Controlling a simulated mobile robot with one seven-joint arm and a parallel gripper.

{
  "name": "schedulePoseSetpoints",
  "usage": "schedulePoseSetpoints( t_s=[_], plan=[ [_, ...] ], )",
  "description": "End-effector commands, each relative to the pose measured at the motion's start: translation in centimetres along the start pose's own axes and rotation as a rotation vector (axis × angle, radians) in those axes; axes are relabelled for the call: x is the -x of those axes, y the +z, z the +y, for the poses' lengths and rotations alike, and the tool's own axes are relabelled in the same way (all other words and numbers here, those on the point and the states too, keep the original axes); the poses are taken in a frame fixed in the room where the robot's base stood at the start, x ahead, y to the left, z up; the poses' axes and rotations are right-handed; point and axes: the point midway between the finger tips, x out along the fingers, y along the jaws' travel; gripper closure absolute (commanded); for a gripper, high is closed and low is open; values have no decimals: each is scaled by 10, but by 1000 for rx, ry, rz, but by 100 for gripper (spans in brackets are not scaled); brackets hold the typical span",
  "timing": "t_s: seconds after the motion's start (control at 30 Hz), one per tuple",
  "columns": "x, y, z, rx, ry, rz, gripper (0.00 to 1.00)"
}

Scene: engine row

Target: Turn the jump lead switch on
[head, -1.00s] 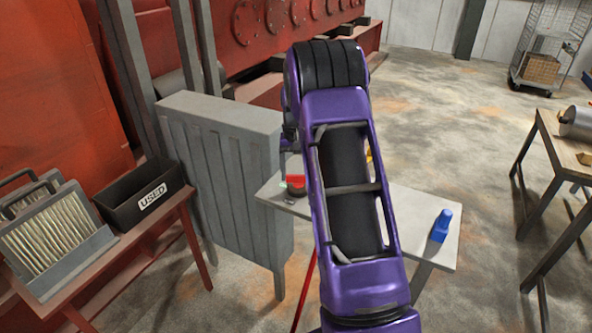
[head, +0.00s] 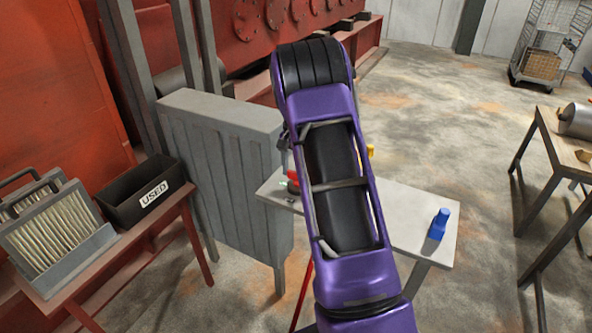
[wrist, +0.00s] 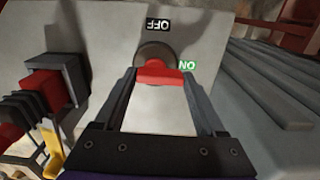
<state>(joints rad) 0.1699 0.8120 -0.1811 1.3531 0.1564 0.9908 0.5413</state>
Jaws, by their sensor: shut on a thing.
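The jump lead switch has a red handle (wrist: 160,76) on a round dark base (wrist: 154,54), mounted on a pale panel (wrist: 205,30). In the wrist view a black OFF label (wrist: 158,24) is above the base and a green ON label (wrist: 188,65) is at its right. The handle lies nearly level across the picture, its right end close to ON. My gripper (wrist: 159,77) is shut on the handle, one finger at each end. In the head view, part of the red handle (head: 293,175) shows left of my arm; my gripper is hidden there.
In the wrist view, a dark block with red parts (wrist: 42,85) and a yellow piece (wrist: 51,150) are at left. In the head view, a grey ribbed cabinet (head: 225,180) is left of the white table (head: 410,210), with a blue bottle (head: 439,224) on the table's right.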

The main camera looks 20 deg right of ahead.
Motion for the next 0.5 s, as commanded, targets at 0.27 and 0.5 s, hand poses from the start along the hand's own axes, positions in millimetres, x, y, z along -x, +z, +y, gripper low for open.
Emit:
schedulePoseSetpoints(
  t_s=[0.27,0.5],
  plan=[
    [1,-1,0,-3,-2,3,83],
    [0,-1,0,-2,-1,2,0]
  ],
)
